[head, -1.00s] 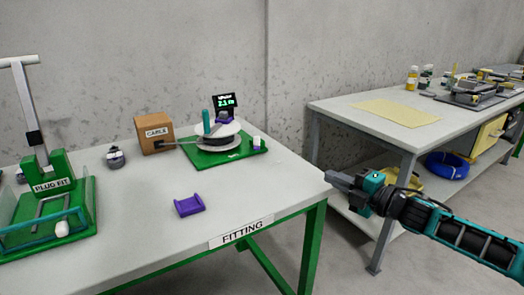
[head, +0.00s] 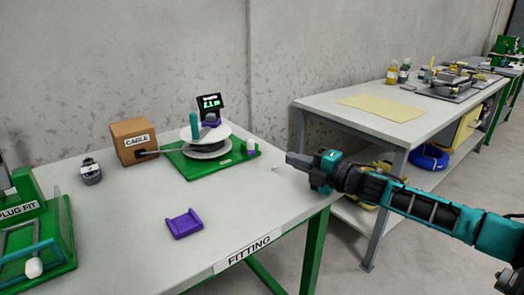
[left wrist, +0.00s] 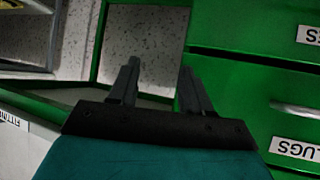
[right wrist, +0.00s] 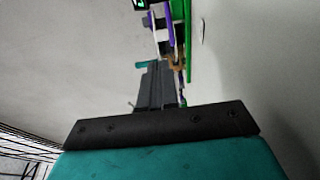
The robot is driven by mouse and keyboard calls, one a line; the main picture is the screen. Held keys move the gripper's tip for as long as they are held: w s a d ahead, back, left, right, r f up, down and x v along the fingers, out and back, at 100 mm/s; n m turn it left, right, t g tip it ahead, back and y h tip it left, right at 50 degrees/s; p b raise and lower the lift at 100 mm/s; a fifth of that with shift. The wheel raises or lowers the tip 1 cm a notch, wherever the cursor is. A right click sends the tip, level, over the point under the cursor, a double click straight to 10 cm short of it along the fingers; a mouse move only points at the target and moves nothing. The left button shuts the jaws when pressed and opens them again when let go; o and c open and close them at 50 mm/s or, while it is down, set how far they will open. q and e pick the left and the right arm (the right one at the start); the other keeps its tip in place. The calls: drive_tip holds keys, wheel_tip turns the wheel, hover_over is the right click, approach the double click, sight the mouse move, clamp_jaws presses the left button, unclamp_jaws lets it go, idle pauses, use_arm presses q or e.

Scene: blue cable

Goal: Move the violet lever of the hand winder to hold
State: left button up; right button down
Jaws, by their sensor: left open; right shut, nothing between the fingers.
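The hand winder stands on a green base (head: 172,158) at the back of the fitting table, with a pale reel (head: 205,150), a teal upright handle (head: 194,126) and a small display (head: 209,103). Violet parts show below the display and under a white knob (head: 251,146) at the base's right end; which is the lever I cannot tell. My right gripper (head: 290,158) is shut and empty, right of the winder and apart from it. In the right wrist view the winder is partly hidden behind its fingers (right wrist: 160,85). My left gripper (left wrist: 158,75) is open and empty, outside the head view.
A cable box (head: 133,143) stands left of the winder. A violet cradle (head: 185,223) lies nearer the front, with clear tabletop around it. A green plug-fit stand (head: 55,235) is at left. Green drawers (left wrist: 240,80) are close to my left gripper. Another table (head: 300,103) stands at right.

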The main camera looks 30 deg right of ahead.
sight(253, 145)
drive_tip(key=x, duration=0.3)
drive_tip(key=shift+w, duration=0.2)
drive_tip(key=b+x, duration=0.1)
drive_tip(key=x, duration=0.4)
drive_tip(key=shift+w, duration=0.1)
use_arm(q)
drive_tip(key=shift+w+d, duration=0.25)
drive_tip(key=shift+w, duration=0.05)
use_arm(e)
drive_tip(key=shift+x, duration=1.05)
use_arm(q)
drive_tip(key=shift+f, duration=0.1)
use_arm(e)
drive_tip(key=shift+a+f, duration=0.15)
drive_tip(key=shift+a, duration=0.05)
drive_tip(key=shift+a+m+h, duration=0.1)
drive_tip(key=shift+m+h, duration=0.2)
drive_tip(key=shift+h, duration=0.5)
